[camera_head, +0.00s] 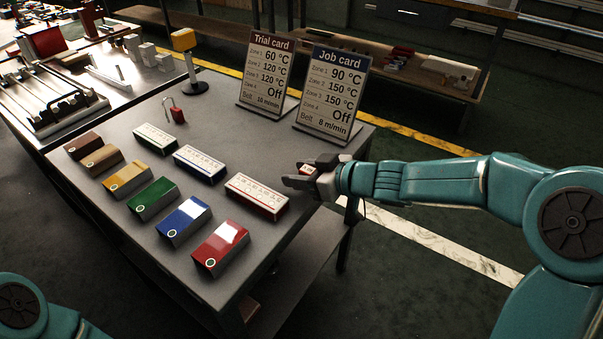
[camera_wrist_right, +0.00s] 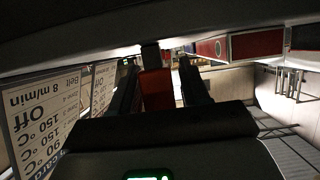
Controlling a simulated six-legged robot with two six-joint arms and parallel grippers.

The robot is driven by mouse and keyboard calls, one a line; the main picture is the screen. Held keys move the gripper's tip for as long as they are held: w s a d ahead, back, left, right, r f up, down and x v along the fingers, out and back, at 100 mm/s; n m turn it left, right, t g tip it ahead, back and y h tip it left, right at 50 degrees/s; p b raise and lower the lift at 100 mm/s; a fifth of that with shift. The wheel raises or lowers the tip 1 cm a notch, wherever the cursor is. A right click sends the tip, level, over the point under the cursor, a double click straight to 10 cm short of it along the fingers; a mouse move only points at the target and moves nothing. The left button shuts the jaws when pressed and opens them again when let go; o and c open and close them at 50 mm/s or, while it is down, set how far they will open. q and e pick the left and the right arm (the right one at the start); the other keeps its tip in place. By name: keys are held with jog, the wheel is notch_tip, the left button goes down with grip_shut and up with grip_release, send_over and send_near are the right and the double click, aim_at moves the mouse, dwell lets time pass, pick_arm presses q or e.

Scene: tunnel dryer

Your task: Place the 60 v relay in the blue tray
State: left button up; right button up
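A blue-edged case (camera_head: 200,164) with a marked white top lies mid-table. A blue block-like box (camera_head: 184,220) with a round ring lies in the front row. I cannot tell which is the blue tray. My left gripper is out of view.
Green-edged (camera_head: 155,138) and red-edged (camera_head: 257,196) cases flank the blue-edged one. Several coloured boxes, including a red one (camera_head: 220,247), line the front. A trial card (camera_head: 265,72), a job card (camera_head: 332,92) and a padlock (camera_head: 176,113) stand behind. Bare tabletop lies before the cards.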

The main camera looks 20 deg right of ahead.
jog(key=shift+o, duration=0.3)
jog(key=shift+s+d+r, duration=0.1)
jog(key=shift+d+r, duration=0.05)
jog(key=shift+r, duration=0.05)
jog(key=v, duration=1.2)
jog(key=s+a+f+m+g+h, duration=0.2)
jog(key=s+f+m+g, duration=0.15)
jog(key=f, duration=0.95)
jog(key=s+a+f+m+g+h, duration=0.15)
jog(key=s+f+g, duration=0.25)
jog(key=f, duration=0.9)
jog(key=s+a+f+m+g, duration=0.1)
jog(key=s+a+f+m, duration=0.1)
jog(key=s+a+f, duration=0.2)
jog(key=s+a+f+m+g, duration=0.1)
jog(key=s+a+f+m, duration=0.1)
jog(key=s+a+f, duration=0.2)
notch_tip(320, 180, down, 5)
jog(key=s, duration=0.3)
jog(key=shift+m+g+h+p, duration=0.3)
jog(key=shift+g+h+p, duration=0.05)
jog(key=shift+p, duration=0.05)
